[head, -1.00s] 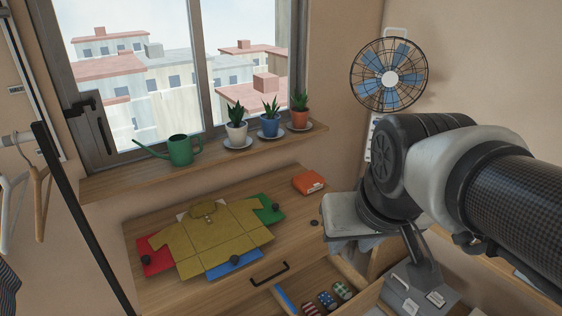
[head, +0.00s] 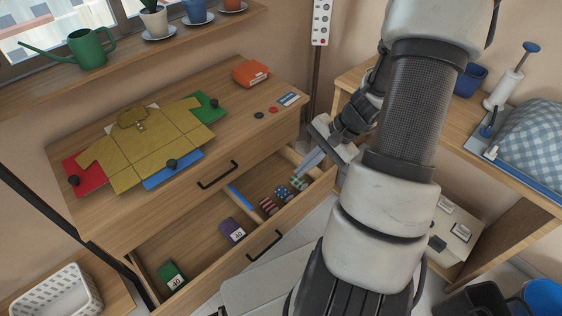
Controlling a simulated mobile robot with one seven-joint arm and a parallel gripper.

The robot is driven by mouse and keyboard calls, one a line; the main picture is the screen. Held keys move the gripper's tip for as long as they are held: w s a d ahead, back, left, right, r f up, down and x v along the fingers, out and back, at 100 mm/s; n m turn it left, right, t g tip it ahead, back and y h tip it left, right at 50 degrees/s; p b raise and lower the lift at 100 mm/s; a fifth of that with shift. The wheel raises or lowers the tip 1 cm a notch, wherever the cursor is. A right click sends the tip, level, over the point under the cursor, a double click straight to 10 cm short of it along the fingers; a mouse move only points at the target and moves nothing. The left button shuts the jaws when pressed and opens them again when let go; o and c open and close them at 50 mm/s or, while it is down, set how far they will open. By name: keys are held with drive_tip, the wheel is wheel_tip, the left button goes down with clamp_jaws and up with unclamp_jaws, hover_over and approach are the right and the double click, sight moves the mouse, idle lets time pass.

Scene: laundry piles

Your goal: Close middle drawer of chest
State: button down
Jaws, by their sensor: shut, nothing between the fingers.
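The wooden chest (head: 110,215) stands in the middle of the head view. Its upper drawer, with a black handle (head: 217,175), is shut. Below it the middle drawer (head: 215,270) is pulled out, its black handle (head: 265,245) on the front. Inside lie several rolled socks (head: 282,194), a purple box (head: 232,231) and a green box (head: 172,275). My gripper (head: 304,168) is shut and empty at the open drawer's right end, close to the socks. I cannot tell whether it touches the drawer. My arm hides part of the area right of the drawer.
A folded yellow shirt on a coloured board (head: 140,150) and an orange box (head: 250,72) lie on the chest top. A side table with a checked cloth (head: 535,140) stands right. A white basket (head: 58,295) is lower left. Black and blue bins are lower right.

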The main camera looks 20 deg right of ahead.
drive_tip(key=s+d+f+m+t+b, duration=0.1)
drive_tip(key=d+f+m, duration=0.15)
drive_tip(key=f, duration=0.25)
drive_tip(key=d+f+m+t+y+b, duration=0.1)
drive_tip(key=f+m+t, duration=0.15)
drive_tip(key=f, duration=0.25)
drive_tip(key=s+d+f+m+t+b, duration=0.1)
drive_tip(key=d+f+m, duration=0.15)
drive_tip(key=f, duration=0.25)
drive_tip(key=m+t+h+b, duration=0.3)
drive_tip(key=m+t+b, duration=0.15)
drive_tip(key=m, duration=0.65)
approach(296, 202)
wheel_tip(296, 202, down, 4)
drive_tip(key=w, duration=0.2)
drive_tip(key=w+a, duration=0.1)
drive_tip(key=shift+w, duration=0.4)
drive_tip(key=shift+w+a+r, duration=0.1)
drive_tip(key=shift+w+a, duration=0.1)
drive_tip(key=shift+w, duration=0.35)
drive_tip(key=shift+w+a, duration=0.1)
drive_tip(key=shift+w+a, duration=0.2)
drive_tip(key=shift+w, duration=0.4)
drive_tip(key=w+a, duration=0.3)
drive_tip(key=w, duration=0.5)
drive_tip(key=w+a, duration=0.2)
drive_tip(key=w, duration=0.7)
drive_tip(key=shift+w+a+b, duration=0.25)
drive_tip(key=shift+a+b, duration=0.05)
drive_tip(key=shift+a, duration=0.05)
